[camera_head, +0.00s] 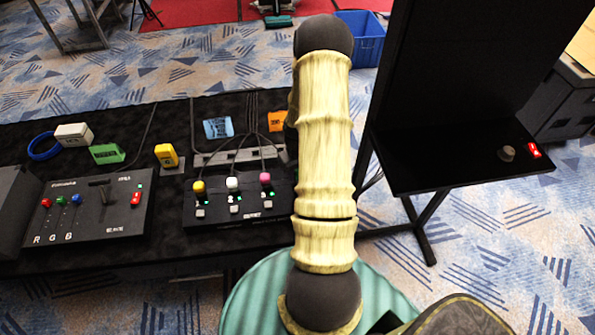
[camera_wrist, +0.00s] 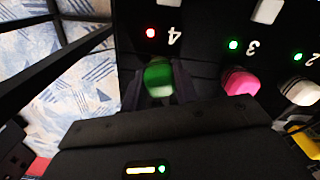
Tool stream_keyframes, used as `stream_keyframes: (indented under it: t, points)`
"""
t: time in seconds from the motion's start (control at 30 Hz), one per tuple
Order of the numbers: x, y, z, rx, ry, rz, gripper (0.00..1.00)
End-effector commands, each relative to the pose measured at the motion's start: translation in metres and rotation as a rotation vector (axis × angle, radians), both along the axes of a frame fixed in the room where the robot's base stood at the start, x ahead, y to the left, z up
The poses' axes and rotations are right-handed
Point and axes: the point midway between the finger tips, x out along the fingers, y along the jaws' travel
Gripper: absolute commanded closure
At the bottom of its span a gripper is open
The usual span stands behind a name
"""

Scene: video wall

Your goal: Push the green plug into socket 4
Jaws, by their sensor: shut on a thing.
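The green plug (camera_wrist: 158,80) is between the two dark fingers of my gripper (camera_wrist: 160,90) in the wrist view. My gripper is shut on it. The plug lies just beside the "4" mark (camera_wrist: 173,34) of the socket panel (camera_wrist: 205,45). A red light (camera_wrist: 150,33) shows at socket 4. The opening of socket 4 is hidden by the plug and fingers, so I cannot tell how deep the plug sits. In the head view my arm hides the plug, my gripper and socket 4; the panel's left part (camera_head: 215,212) shows.
A pink plug (camera_wrist: 240,82) sits at socket 3 and a white plug (camera_wrist: 300,90) at socket 2, both with green lights. A yellow plug (camera_head: 198,187) stands left of them. A slider console (camera_head: 90,215) is at left. A black screen stand (camera_head: 455,165) rises at right.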

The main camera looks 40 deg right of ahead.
Motion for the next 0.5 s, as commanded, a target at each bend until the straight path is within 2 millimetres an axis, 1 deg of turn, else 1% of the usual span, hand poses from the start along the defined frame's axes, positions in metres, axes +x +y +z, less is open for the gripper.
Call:
stream_keyframes:
  t: [0.4, 0.43, 0.5]
  points:
    - [0.0001, -0.0001, -0.0073, 0.000, 0.000, 0.000, 0.93]
    - [0.0001, -0.0002, -0.0065, 0.000, 0.000, 0.000, 0.65]
    - [0.0001, -0.0001, -0.0064, 0.000, 0.000, 0.000, 0.51]
